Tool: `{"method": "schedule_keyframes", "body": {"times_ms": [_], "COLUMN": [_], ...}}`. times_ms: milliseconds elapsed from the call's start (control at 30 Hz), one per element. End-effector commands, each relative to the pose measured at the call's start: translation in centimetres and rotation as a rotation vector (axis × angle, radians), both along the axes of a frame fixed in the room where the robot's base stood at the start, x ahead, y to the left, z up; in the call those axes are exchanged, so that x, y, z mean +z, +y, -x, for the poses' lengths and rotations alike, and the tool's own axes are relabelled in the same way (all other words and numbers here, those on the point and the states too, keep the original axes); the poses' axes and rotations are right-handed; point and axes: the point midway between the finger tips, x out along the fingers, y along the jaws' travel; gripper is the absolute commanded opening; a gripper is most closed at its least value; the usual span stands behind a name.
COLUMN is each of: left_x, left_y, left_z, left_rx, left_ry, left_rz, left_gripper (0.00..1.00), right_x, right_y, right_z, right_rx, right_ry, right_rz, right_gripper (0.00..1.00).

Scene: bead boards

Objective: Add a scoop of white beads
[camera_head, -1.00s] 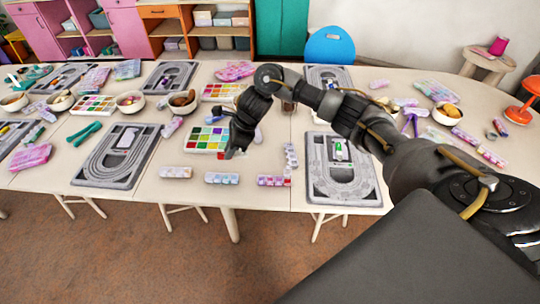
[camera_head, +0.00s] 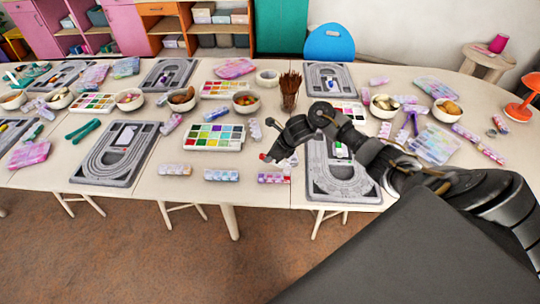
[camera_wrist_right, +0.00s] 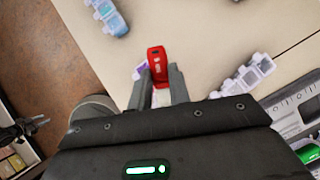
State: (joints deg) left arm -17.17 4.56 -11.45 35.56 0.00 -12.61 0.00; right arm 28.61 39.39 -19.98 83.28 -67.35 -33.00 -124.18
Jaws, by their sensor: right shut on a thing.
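My right gripper (camera_head: 268,157) hangs over the near edge of the table, left of the near right bead board (camera_head: 330,182). In the right wrist view my right gripper (camera_wrist_right: 158,88) is shut on a small red item (camera_wrist_right: 157,64) with faint markings. Its lower part is hidden between the fingers, so I cannot tell whether it is a scoop. A multi-colour compartment tray (camera_head: 215,137) lies left of the gripper. A row box with purple and red parts (camera_head: 273,178) lies just below it in the picture. White beads are too small to make out. My left gripper is not in view.
Two more row boxes (camera_head: 221,175) (camera_head: 174,169) lie along the front edge. A pale row box (camera_wrist_right: 243,76) lies right of my gripper in the wrist view. A brown cup of sticks (camera_head: 289,90) and bowls (camera_head: 246,102) stand farther back. Bare table lies between the front boxes.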

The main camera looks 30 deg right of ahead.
Motion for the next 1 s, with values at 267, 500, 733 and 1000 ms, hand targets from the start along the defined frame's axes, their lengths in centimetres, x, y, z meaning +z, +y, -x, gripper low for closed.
{"method": "schedule_keyframes", "body": {"times_ms": [267, 500, 733, 1000], "left_x": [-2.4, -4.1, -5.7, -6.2], "left_y": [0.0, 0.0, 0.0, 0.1], "left_z": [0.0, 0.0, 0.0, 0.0], "left_rx": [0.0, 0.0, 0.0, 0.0], "left_ry": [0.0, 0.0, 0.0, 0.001], "left_rz": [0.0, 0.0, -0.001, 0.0], "left_gripper": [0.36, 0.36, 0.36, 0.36], "right_x": [-2.1, -3.3, -2.3, -1.2], "right_y": [-0.4, -0.7, -1.2, -1.5], "right_z": [0.5, 0.9, 1.8, 2.0], "right_rx": [0.003, 0.001, -0.001, 0.002], "right_ry": [-0.051, -0.105, -0.272, -0.378], "right_rz": [-0.031, -0.064, -0.162, -0.223], "right_gripper": [0.0, 0.0, 0.0, 0.0]}}
